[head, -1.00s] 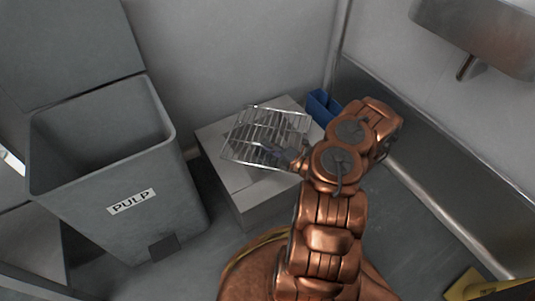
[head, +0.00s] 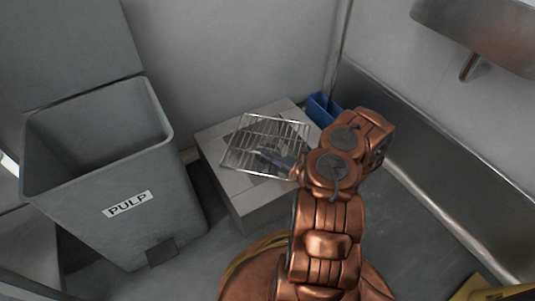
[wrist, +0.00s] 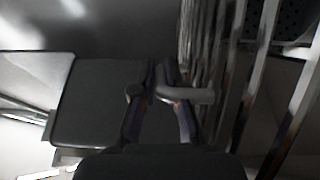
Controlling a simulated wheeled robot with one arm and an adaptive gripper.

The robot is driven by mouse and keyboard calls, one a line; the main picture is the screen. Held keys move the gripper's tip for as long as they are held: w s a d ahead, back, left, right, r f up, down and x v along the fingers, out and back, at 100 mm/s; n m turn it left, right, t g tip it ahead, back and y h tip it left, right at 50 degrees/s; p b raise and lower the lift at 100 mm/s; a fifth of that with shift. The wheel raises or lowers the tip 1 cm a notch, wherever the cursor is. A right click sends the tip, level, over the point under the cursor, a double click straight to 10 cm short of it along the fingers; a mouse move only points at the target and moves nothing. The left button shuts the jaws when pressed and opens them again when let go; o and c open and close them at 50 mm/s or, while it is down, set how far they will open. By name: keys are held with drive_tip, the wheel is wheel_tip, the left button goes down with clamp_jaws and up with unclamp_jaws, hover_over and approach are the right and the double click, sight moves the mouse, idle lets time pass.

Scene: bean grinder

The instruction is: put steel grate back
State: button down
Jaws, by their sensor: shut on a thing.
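The steel grate (head: 262,128) is a rack of thin parallel bars. In the head view it is over the grey box (head: 231,194), tilted; I cannot tell whether it touches the box. My gripper (head: 272,156) is at the grate's lower right part, shut on it, partly hidden by the bars. In the wrist view the fingers of my gripper (wrist: 160,92) close on a short rounded bar, and the grate's bars (wrist: 262,75) run along the right side. The top of the box under the grate is partly hidden.
A grey bin marked PULP (head: 127,204) stands open to the left. A blue container (head: 322,108) is behind the box at the right. A steel basin (head: 490,35) is on the right wall. A yellow object (head: 478,289) lies at the lower right.

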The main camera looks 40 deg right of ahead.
drive_tip(key=shift+f, duration=0.1)
drive_tip(key=c, duration=1.2)
unclamp_jaws()
drive_tip(key=shift+f, duration=0.1)
